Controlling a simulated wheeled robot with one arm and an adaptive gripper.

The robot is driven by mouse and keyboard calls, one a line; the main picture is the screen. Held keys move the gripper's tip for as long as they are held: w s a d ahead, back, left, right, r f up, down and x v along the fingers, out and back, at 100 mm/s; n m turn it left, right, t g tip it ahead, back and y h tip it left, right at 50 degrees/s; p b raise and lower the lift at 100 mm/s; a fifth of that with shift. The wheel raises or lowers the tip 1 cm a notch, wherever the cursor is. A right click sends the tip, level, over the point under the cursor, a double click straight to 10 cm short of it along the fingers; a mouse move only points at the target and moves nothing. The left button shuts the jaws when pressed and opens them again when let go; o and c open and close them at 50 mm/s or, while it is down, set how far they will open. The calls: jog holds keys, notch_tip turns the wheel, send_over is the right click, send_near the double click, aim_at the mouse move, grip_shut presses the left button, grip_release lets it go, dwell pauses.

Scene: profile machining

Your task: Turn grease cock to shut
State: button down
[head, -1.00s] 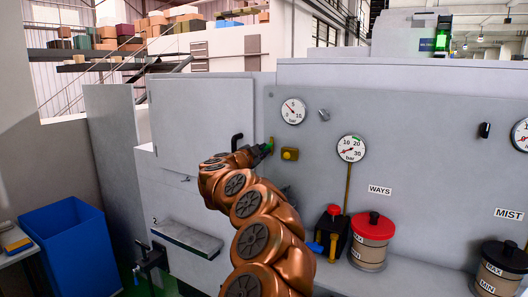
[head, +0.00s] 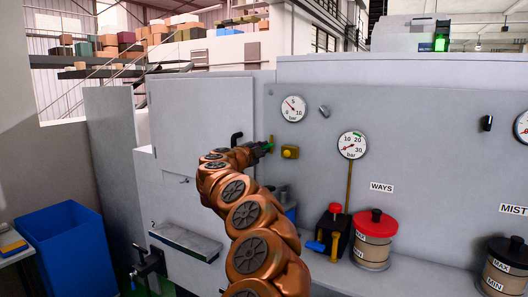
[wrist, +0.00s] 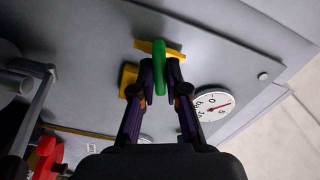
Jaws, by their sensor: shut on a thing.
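A cock with a green lever (wrist: 160,62) and a brass-yellow body (wrist: 143,46) is on the grey machine panel; I see no label on it. My gripper (wrist: 161,76) has its two dark fingers around the green lever, one on each side, and is shut on it. In the wrist view the lever stands about crosswise to the brass body. In the head view my gripper (head: 266,149) reaches the panel just left of a yellow block (head: 290,152); the lever is mostly hidden there.
Pressure gauges (head: 293,108) (head: 352,145) sit to the right of the cock. A black bent handle (head: 237,138) is close to its left. Below right are a red-lidded WAYS reservoir (head: 375,217) and a black pump with a red cap (head: 334,209).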

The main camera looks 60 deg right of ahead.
jog(key=shift+m+b, duration=1.85)
jog(key=shift+m, duration=0.35)
jog(key=c, duration=1)
grip_release()
jog(key=shift+c, duration=0.2)
jog(key=shift+a, duration=0.1)
jog(key=shift+a+f+b, duration=0.1)
jog(key=shift+a+b, duration=0.4)
jog(key=shift+a, duration=0.4)
jog(key=a+b, duration=0.1)
jog(key=a, duration=0.4)
jog(key=shift+s, duration=0.15)
